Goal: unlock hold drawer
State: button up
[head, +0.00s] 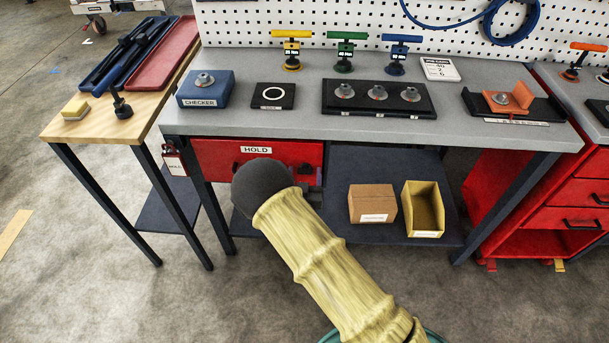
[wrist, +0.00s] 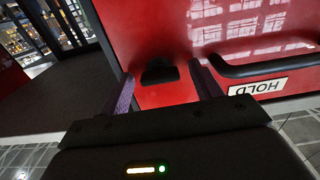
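The red HOLD drawer (head: 215,153) is under the grey bench, with its front flush and shut as far as I can see. My arm covers part of it. In the wrist view, the drawer front (wrist: 140,30) appears upside down, with a black bar handle (wrist: 265,66) and the HOLD label (wrist: 258,87) at right. A small black knob or lock (wrist: 159,71) sticks out from it. My gripper (wrist: 164,76) is open, one purple-padded finger on each side of the knob. Gaps show on both sides. In the head view, the gripper is mostly hidden behind my arm.
A red HOLD tag (head: 174,161) hangs at the bench's left leg. A brown box (head: 372,203) and an open yellow bin (head: 423,208) stand on the lower shelf (head: 340,165). A wooden side table (head: 85,128) is at left and a red cabinet (head: 570,190) at right.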

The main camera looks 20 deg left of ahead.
jog(key=v, duration=1.7)
jog(key=shift+s, duration=0.2)
jog(key=shift+w, duration=0.1)
